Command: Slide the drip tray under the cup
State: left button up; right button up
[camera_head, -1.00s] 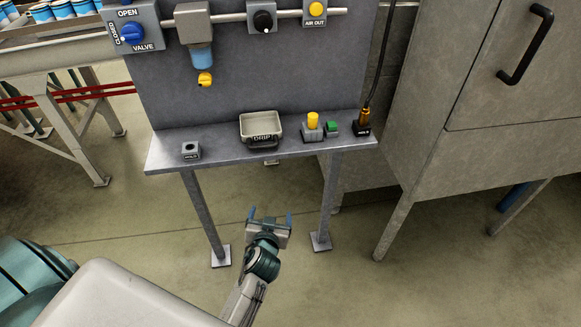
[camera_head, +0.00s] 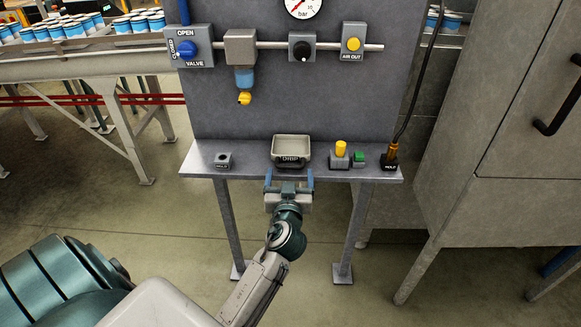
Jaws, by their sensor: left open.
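The drip tray (camera_head: 292,148) is a pale open tray with a dark front labelled DRIP. It sits on the grey shelf, right of centre. The cup is the blue bowl (camera_head: 244,77) under the grey filter housing on the panel, with a yellow drain knob (camera_head: 244,98) below it. The tray stands to the right of the cup, not under it. My left gripper (camera_head: 289,178) is open, its two blue fingers pointing at the tray's front from just below and in front of the shelf edge. I cannot tell whether the fingers touch the tray. My right gripper is not in view.
The shelf (camera_head: 252,164) is bare between the tray and a small grey holder (camera_head: 223,160) at left. Right of the tray stand a yellow-topped block (camera_head: 341,150), a green button (camera_head: 359,156) and a cable connector (camera_head: 389,158). A valve (camera_head: 188,49) hangs upper left.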

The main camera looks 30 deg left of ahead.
pick_arm(q)
jog(key=shift+x, duration=1.25)
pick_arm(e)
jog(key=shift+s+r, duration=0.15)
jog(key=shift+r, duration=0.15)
